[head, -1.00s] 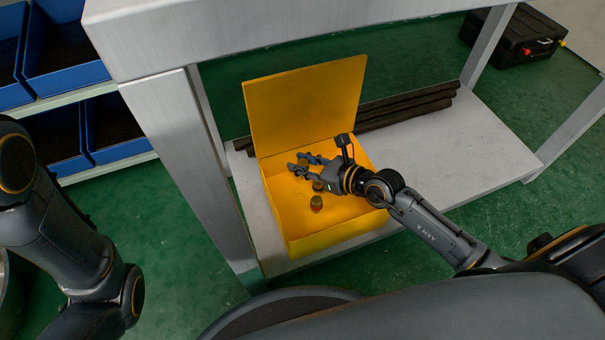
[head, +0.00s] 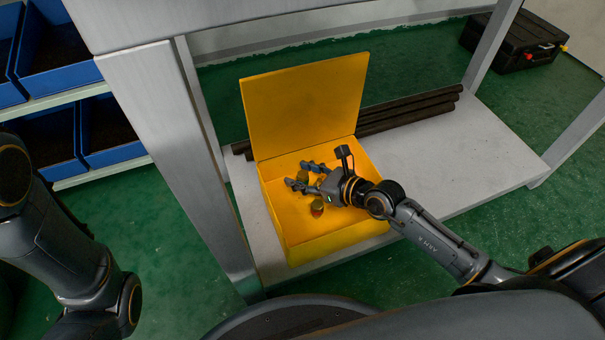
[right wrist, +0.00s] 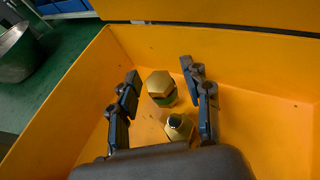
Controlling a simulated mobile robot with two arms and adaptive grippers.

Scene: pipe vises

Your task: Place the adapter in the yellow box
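The yellow box (head: 350,230) stands with its lid up on the low shelf. My right gripper (head: 300,174) is inside it, fingers spread. In the right wrist view a brass hex-headed fitting (right wrist: 160,84), seemingly the adapter, lies on the box floor between the open fingers (right wrist: 160,72), apart from both. A second brass fitting (right wrist: 180,127) with a dark round opening is nearer the palm. In the head view a fitting (head: 317,207) with a reddish lower part stands in the box beside my gripper. My left arm shows at the left; its gripper is out of view.
Dark pipes (head: 410,108) lie on the grey shelf (head: 480,150) behind and right of the box. A table leg (head: 185,160) rises close to its left. Blue bins (head: 112,130) are at the far left, a black case (head: 515,40) at the back right.

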